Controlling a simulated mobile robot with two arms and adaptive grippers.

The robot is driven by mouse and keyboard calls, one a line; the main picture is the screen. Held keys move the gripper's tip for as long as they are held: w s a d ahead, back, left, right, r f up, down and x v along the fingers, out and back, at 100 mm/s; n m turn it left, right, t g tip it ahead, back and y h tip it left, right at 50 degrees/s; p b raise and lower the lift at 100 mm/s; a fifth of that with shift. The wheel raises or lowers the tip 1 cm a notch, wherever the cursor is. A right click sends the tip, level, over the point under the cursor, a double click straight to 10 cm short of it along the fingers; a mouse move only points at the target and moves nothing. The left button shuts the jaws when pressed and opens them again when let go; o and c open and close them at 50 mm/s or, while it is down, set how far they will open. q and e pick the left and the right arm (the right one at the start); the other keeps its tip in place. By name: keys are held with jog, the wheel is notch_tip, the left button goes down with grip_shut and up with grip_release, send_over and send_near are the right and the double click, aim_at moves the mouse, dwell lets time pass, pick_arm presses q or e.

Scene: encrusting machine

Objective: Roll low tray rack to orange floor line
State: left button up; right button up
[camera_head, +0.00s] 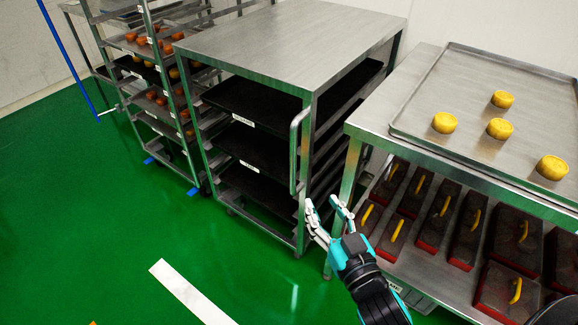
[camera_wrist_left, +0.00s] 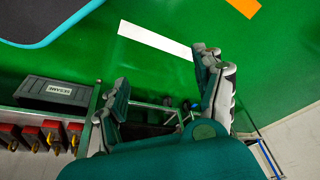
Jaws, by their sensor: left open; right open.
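The low tray rack (camera_head: 290,40) is a steel frame with a flat top and black trays (camera_head: 255,145) on its shelves. It stands upright on the green floor, with a vertical handle (camera_head: 296,150) at its near right post. The orange floor line (camera_wrist_left: 244,6) shows at the left wrist view's top; a bit (camera_head: 92,323) shows in the head view.
A taller rack (camera_head: 160,70) with food trays stands left of the low rack. A steel table (camera_head: 375,118) with yellow cakes and red-sided blocks stands close on the right. A white floor strip (camera_head: 190,292) lies in front. Green floor at left is open.

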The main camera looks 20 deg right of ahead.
aim_at(295, 158)
jog(key=w, duration=1.2)
jog(key=shift+a+b, duration=0.4)
jog(key=w, duration=0.3)
jog(key=shift+w+a+f+b, duration=0.1)
jog(key=shift+w+a+b, duration=0.05)
jog(key=shift+w+b, duration=0.2)
pick_arm(q)
jog(key=shift+w+d+t+h, duration=0.1)
jog(key=shift+w+d+t, duration=0.2)
jog(key=shift+w, duration=0.35)
jog(key=shift+w+d+t+h, duration=0.1)
jog(key=shift+w+t, duration=0.35)
jog(key=shift+w, duration=0.25)
jog(key=shift+w+d+t+h, duration=0.1)
jog(key=shift+w+d+t, duration=0.2)
jog(key=shift+w, duration=0.35)
pick_arm(e)
jog(key=shift+w, duration=0.7)
pick_arm(q)
jog(key=shift+a, duration=0.1)
pick_arm(e)
jog(key=shift+c, duration=0.5)
grip_shut()
pick_arm(q)
jog(key=shift+a, duration=0.1)
pick_arm(e)
jog(key=shift+a, duration=0.1)
